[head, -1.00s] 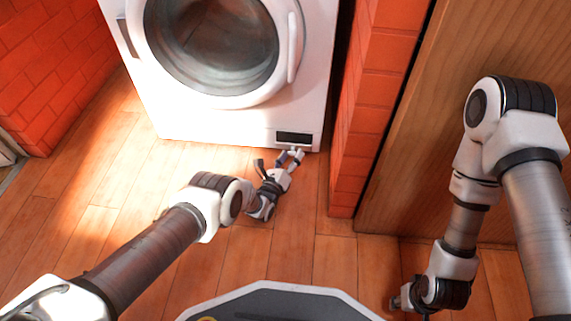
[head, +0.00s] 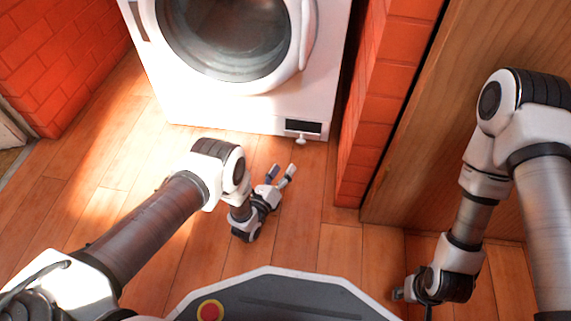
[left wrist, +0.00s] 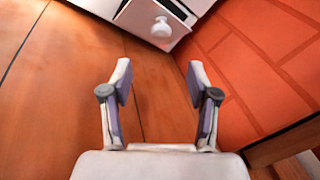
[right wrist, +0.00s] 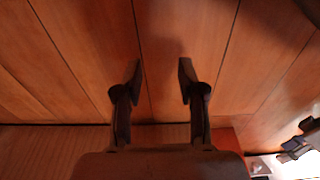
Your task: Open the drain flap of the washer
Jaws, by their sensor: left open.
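The white washer (head: 240,105) stands at the top of the head view. Its drain flap, low at the front right, has a round white knob (head: 301,140). The flap (left wrist: 143,20) leans out from the washer in the left wrist view, with a dark gap behind its upper edge. A dark opening (head: 303,127) shows there in the head view. My left gripper (head: 282,170) is open and empty, apart from the knob and in front of it; it also shows in the left wrist view (left wrist: 160,78). My right gripper (right wrist: 158,80) is open and empty over the floor.
A red brick pillar (head: 380,100) stands close to the right of the washer, with a wooden panel (head: 420,170) beyond it. Another brick wall (head: 60,60) is at the left. The wooden floor (head: 110,190) in front of the washer is clear.

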